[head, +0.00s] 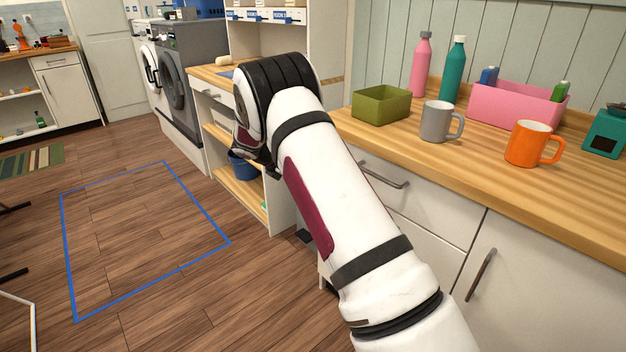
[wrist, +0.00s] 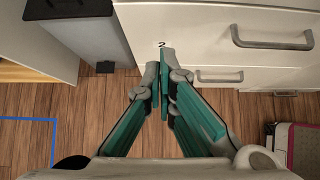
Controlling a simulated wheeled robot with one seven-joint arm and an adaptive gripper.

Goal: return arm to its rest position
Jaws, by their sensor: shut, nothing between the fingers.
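My gripper (wrist: 160,80) shows in the wrist view, with its two teal-sided fingers closed together and nothing between them. It hangs over the wood floor in front of a white drawer cabinet (wrist: 215,35). In the head view my white arm reaches forward from the lower right and bends at a black joint in the middle. The gripper itself is hidden behind the arm in that view.
The wooden counter (head: 470,180) at right bears a green box (head: 381,106), a grey mug (head: 437,122), an orange mug (head: 530,145) and a pink bin (head: 515,105). Drawer handles (wrist: 272,40) stick out near my gripper. Floor inside the blue outline (head: 140,235) is clear.

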